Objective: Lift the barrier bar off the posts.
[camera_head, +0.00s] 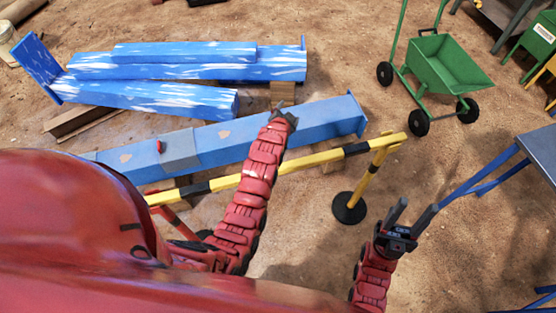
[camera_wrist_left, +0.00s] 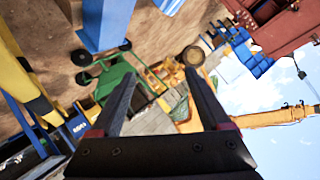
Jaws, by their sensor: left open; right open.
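The barrier bar (camera_head: 318,159) is yellow with black bands and runs slantwise across the middle of the head view. Its right end lies at the top of a yellow post (camera_head: 369,186) on a round black base. My body hides the bar's left end, and no second post can be made out. My left arm crosses above the bar. My left gripper (camera_head: 286,112) is open beyond the bar, over the blue beam. In the left wrist view its jaws (camera_wrist_left: 159,73) are empty. My right gripper (camera_head: 410,214) is open and empty, right of the post and apart from it.
A long blue beam (camera_head: 325,118) lies just behind the bar. More blue beams (camera_head: 180,70) are stacked at the back left. A green cart (camera_head: 447,64) stands at the back right. A table (camera_head: 540,150) with blue legs is at the right edge. Bare ground lies around the post.

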